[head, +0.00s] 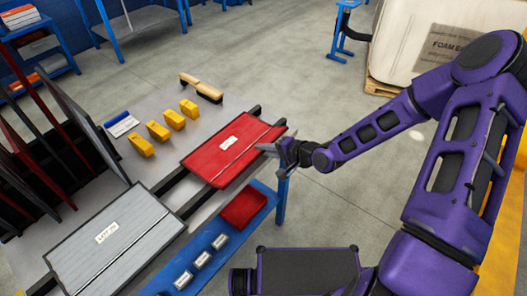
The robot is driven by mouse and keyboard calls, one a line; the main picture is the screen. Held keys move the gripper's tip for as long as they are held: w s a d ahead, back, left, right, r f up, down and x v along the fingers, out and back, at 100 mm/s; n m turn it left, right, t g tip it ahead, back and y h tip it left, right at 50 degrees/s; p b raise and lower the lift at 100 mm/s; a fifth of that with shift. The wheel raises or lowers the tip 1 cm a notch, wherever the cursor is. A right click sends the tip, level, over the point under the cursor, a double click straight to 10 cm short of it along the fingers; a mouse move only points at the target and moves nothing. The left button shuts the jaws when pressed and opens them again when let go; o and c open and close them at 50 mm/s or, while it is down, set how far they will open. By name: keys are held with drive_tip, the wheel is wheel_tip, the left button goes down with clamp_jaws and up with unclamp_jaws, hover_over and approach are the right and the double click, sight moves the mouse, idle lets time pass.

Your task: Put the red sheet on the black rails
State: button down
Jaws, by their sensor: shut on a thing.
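The red sheet (222,160) lies flat, or nearly flat, over the right end of the black rails (172,183). The fingertips are small and partly hidden. The rail ends show beyond the sheet at the upper right.
A grey labelled panel (115,245) lies across the rails' lower left end. Several yellow blocks (158,130), a blue-and-white item (122,124) and a brush (201,88) stand behind. A red tray (243,207) is on the blue front strip. Upright panels (75,125) stand at left.

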drive_tip(key=shift+f, duration=0.2)
drive_tip(key=c, duration=0.9)
unclamp_jaws()
drive_tip(key=shift+r, duration=0.2)
drive_tip(key=shift+p+v, duration=1.7)
drive_tip(key=shift+v, duration=4.25)
drive_tip(key=shift+f, duration=0.1)
